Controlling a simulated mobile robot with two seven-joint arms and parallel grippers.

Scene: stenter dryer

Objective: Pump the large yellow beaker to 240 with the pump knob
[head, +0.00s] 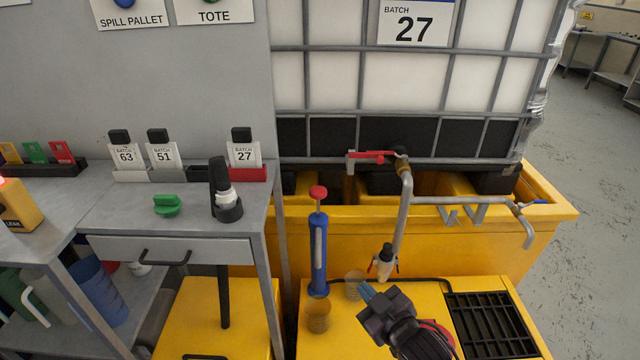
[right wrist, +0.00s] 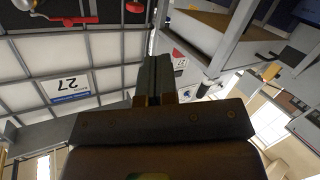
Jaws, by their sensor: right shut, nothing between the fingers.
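A blue upright pump (head: 318,250) with a red pump knob (head: 318,192) on a raised thin rod stands above the yellow platform. Below its lower end is a see-through, yellowish beaker (head: 318,318); its scale and fill level are too small to read. A second, paler clear beaker (head: 354,284) stands to its right. My right gripper (head: 369,294) is shut and empty, in front of that paler beaker and right of the pump, below the knob's height in the picture. Its closed fingers also show in the right wrist view (right wrist: 154,78). My left gripper is not in view.
A red-handled valve (head: 372,157) and grey pipe (head: 403,215) come from the caged tank (head: 440,80). A black grate (head: 488,324) lies at right. A grey bench (head: 130,215) stands left of the pump.

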